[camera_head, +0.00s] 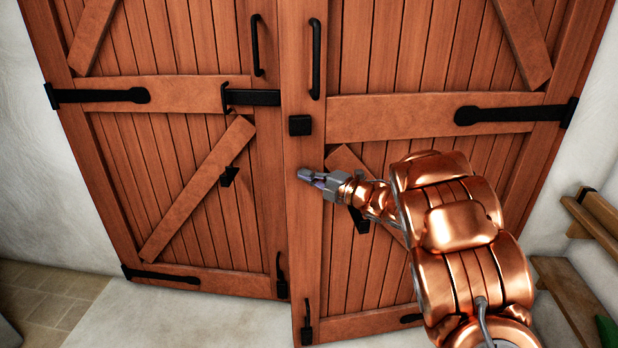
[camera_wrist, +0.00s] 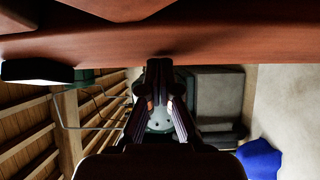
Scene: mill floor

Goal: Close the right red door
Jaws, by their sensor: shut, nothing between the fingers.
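The right red door (camera_head: 395,72) is a reddish plank leaf with black fittings. Its free edge and lower corner stand slightly proud of the left red door (camera_head: 190,60), so it looks a little ajar. A black pull handle (camera_head: 315,60) and a square black latch block (camera_head: 300,125) sit on its free-edge stile. My gripper (camera_head: 306,177) is shut and empty at this stile, below the latch block. In the wrist view, my fingertips (camera_wrist: 160,66) meet or nearly meet the red wood (camera_wrist: 230,45); I cannot tell if they touch.
The left door carries a black sliding bolt (camera_head: 250,97) near the seam. A wooden bench or shelf (camera_head: 570,290) stands against the white wall at the right. Pale floor (camera_head: 170,315) before the left door is clear. A blue object (camera_wrist: 260,160) shows in the wrist view.

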